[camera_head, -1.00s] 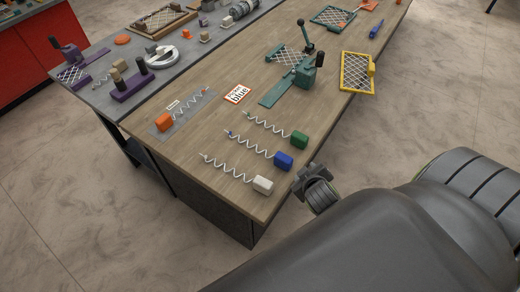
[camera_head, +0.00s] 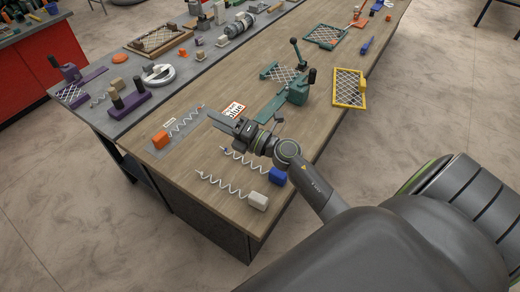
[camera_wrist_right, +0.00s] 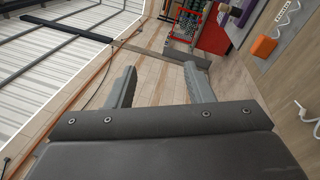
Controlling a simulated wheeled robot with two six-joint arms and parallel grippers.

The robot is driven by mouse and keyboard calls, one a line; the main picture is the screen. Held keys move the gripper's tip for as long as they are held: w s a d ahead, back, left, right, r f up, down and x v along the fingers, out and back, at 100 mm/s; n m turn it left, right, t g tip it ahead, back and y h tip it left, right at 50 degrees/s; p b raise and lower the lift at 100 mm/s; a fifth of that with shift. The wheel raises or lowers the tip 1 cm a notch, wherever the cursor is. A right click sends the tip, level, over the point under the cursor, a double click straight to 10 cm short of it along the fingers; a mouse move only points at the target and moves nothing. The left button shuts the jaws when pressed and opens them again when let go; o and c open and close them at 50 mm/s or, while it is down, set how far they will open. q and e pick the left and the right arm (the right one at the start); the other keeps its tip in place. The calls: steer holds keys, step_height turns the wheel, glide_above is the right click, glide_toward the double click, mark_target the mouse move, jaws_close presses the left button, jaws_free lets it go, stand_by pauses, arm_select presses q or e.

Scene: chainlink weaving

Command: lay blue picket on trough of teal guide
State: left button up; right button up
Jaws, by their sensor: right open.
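The blue picket (camera_head: 278,176) lies on the wooden table, a wavy pale wire with a blue block at its right end. The teal guide (camera_head: 297,94) stands further back, with a handle and a flat teal strip reaching toward the front left. My right gripper (camera_head: 213,118) is over the table, open and empty, its fingers pointing left beyond the blue picket's wire. In the right wrist view its two fingers (camera_wrist_right: 160,80) stand apart with nothing between them. My right arm hides the green picket and part of the strip's near end. My left gripper is not in view.
A white picket (camera_head: 258,201) lies in front of the blue one. An orange-block picket (camera_head: 160,140) lies on a grey mat at left, and also shows in the right wrist view (camera_wrist_right: 263,46). A label card (camera_head: 234,108) is behind my gripper. A yellow mesh frame (camera_head: 349,88) sits at right.

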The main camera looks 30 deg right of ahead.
steer(key=a+f+n+g+y, duration=0.2)
steer(key=a+f+n+g, duration=0.2)
steer(key=n+g, duration=0.4)
steer(key=n+g+h+b, duration=0.5)
steer(key=g+h+b, duration=0.4)
steer(key=h+b, duration=0.25)
glide_above(260, 167)
step_height(260, 167, down, 17)
steer(key=shift+w+r, duration=0.1)
steer(key=shift+s+f+b, duration=0.25)
steer(key=shift+f+b, duration=0.7)
steer(key=shift+f, duration=0.25)
steer(key=shift+f+p, duration=0.55)
steer(key=shift+f, duration=0.35)
jaws_close()
